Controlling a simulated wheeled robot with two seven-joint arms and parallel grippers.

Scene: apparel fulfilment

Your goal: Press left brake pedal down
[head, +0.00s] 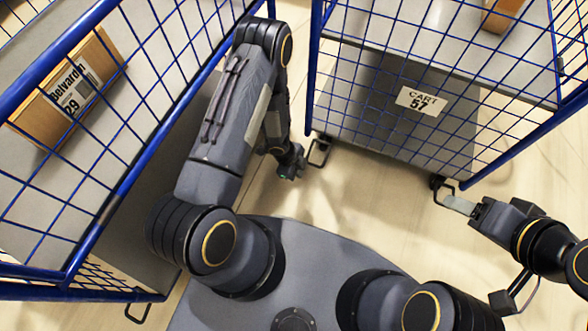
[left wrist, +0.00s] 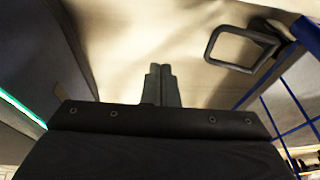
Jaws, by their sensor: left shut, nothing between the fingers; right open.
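The cart (head: 385,130) labelled CART 57 has a left brake pedal (head: 319,151), a dark open loop low at its near left corner. In the left wrist view the pedal (left wrist: 241,50) is at the upper right, to the right of my fingers and apart from them in the picture. My left gripper (head: 298,172) is shut and empty, just left of the pedal in the head view; its fingertips (left wrist: 160,68) are together in the left wrist view. My right gripper (head: 458,204) is open, by the cart's right brake pedal (head: 446,190); I cannot tell whether it touches that pedal.
Another blue mesh cart (head: 75,255) stands close on the left, with a brown box (head: 100,62) on it and a pedal (head: 138,313) at its bottom. A brown box (head: 502,14) is on cart 57. Bare floor (head: 365,225) lies between my arms.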

